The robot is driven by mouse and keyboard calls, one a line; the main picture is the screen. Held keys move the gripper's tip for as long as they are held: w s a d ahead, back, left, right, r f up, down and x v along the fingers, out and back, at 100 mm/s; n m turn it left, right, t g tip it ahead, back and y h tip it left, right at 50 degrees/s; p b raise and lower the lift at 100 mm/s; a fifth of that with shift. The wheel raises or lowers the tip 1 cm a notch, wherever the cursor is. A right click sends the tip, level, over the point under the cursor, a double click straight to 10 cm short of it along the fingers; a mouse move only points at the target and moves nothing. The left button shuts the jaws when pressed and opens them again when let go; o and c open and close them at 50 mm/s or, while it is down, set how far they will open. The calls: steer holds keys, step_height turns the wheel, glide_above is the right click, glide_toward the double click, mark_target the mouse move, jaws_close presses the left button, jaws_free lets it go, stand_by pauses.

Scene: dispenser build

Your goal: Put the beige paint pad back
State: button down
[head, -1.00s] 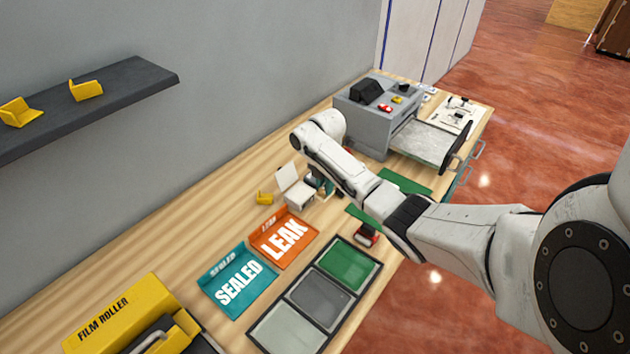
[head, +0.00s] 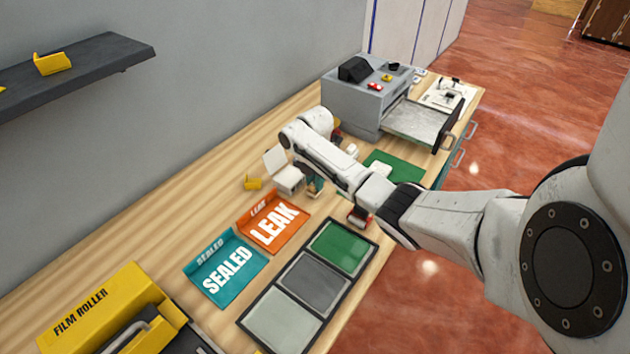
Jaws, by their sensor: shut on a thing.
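My arm reaches from the right over the workbench (head: 215,165), and its wrist is above the bench's middle. My gripper is hidden behind my own arm, so its fingers and anything between them do not show. I cannot pick out the beige paint pad. A dark-framed tray (head: 262,297) near the front edge has a pale grey-green, a dark grey and a green section. A green mat (head: 405,172) lies beyond my arm, partly covered, with a small white piece on it.
A teal SEALED tray (head: 226,268) and an orange LEAK tray (head: 273,222) lie left of the framed tray. A small white device (head: 288,181) stands by my wrist. A yellow film roller (head: 105,310) is front left, a grey machine (head: 358,105) at the back. Bare wood lies along the wall.

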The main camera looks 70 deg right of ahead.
steer(key=shift+f+b, duration=0.4)
steer(key=shift+f, duration=0.15)
stand_by(0.5)
steer(key=shift+c, duration=1.3)
jaws_free()
steer(key=shift+r, duration=0.1)
steer(key=shift+r+p, duration=2.6)
steer(key=shift+r, duration=0.05)
steer(key=shift+r+p, duration=0.4)
steer(key=shift+r, duration=0.85)
